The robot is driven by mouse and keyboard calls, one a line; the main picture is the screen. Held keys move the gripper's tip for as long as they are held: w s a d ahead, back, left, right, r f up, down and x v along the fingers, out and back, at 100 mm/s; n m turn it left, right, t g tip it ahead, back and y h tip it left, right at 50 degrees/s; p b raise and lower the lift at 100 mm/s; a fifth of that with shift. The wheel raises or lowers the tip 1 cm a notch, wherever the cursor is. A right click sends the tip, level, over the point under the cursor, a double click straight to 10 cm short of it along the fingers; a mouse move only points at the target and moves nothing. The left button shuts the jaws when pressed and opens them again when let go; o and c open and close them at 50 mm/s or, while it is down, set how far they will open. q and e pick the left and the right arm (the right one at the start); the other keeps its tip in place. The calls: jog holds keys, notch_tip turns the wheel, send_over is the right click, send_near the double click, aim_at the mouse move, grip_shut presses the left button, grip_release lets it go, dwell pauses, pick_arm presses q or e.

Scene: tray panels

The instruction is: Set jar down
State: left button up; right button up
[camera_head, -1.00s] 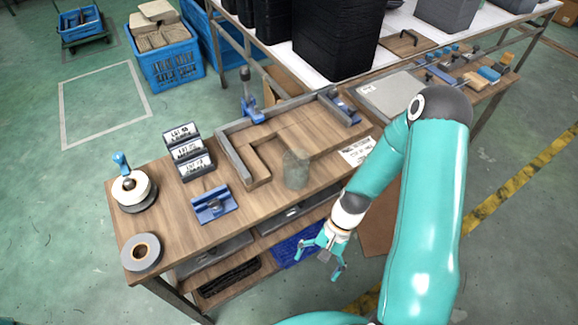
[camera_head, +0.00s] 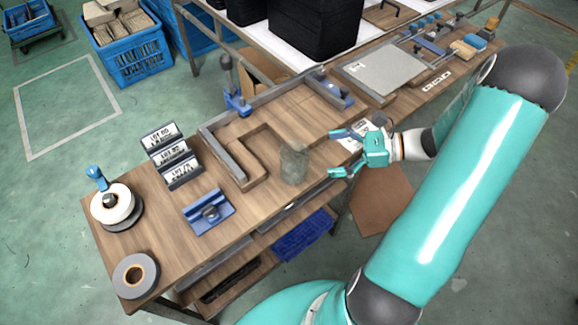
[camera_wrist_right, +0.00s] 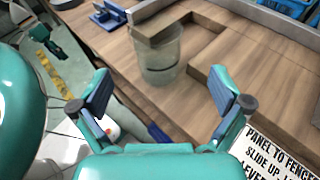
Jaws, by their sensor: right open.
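The jar (camera_head: 294,165) is a clear, greenish see-through cylinder standing upright on the wooden bench top, near its front edge and beside the inner corner of an L-shaped wooden piece (camera_head: 250,170). My right gripper (camera_head: 338,153) is open and empty, to the right of the jar, with its fingers pointing toward it. In the right wrist view the jar (camera_wrist_right: 160,54) stands ahead of and between the open fingers (camera_wrist_right: 165,97), apart from them. My left gripper is not in view.
A blue clamp block (camera_head: 208,212), label holders (camera_head: 172,155) and tape rolls (camera_head: 135,274) are on the bench's left part. A grey fence rail (camera_head: 275,107) runs behind the jar.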

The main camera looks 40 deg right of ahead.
aim_at(294, 157)
jog(key=x, duration=0.9)
jog(key=shift+w+a+f+p, duration=0.1)
jog(key=shift+a+f+p, duration=0.1)
jog(key=shift+a+p, duration=0.15)
jog(key=shift+d, duration=0.1)
jog(key=shift+c, duration=0.2)
jog(key=c, duration=1.3)
jog(key=shift+c, duration=1.2)
jog(key=shift+r, duration=0.15)
